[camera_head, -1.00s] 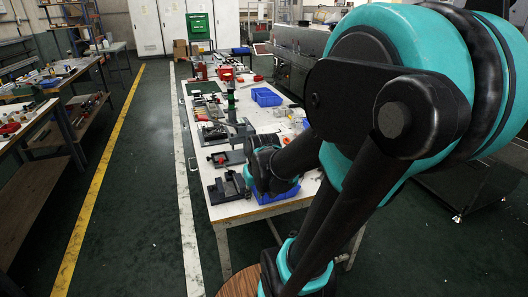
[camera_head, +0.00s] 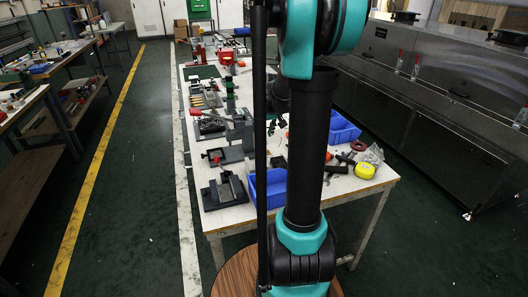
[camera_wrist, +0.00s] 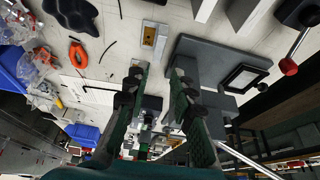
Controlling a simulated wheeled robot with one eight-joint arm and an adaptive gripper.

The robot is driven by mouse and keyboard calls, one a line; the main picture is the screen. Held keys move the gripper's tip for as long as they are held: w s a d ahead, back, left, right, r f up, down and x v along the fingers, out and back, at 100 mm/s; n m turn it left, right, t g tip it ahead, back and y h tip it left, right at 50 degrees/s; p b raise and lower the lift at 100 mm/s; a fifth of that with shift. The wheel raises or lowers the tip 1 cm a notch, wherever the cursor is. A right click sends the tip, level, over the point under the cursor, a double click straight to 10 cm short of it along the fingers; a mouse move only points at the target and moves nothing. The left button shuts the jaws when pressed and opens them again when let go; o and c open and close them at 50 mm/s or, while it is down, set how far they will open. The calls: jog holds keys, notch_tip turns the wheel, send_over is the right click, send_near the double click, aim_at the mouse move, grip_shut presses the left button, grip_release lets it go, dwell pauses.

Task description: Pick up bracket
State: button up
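In the wrist view, a small yellow-and-grey part (camera_wrist: 153,38) with a hole lies on the white table, at the top centre. It may be the bracket, but I cannot be sure. My gripper (camera_wrist: 158,74) is open, with its green-and-black fingers apart and nothing visible held between them. The part shows beyond the fingertips and apart from them, roughly in line with the gap. In the head view my arm stands upright in front of the table and hides my gripper and this part.
The long white table (camera_head: 229,217) carries dark vises and fixtures (camera_head: 224,190) on its left, blue bins (camera_head: 343,128) and a yellow tape measure (camera_head: 365,170). In the wrist view, a grey fixture (camera_wrist: 205,53) stands close right of the fingers; orange-handled pliers (camera_wrist: 78,54) lie left.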

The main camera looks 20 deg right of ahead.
send_over(263, 147)
jog(key=s, duration=0.2)
notch_tip(263, 147, down, 5)
jog(key=shift+w+a+f, duration=0.1)
jog(key=shift+w, duration=0.05)
jog(key=shift+s+x, duration=0.2)
jog(key=shift+x, duration=2.55)
jog(key=shift+c, duration=0.2)
grip_shut()
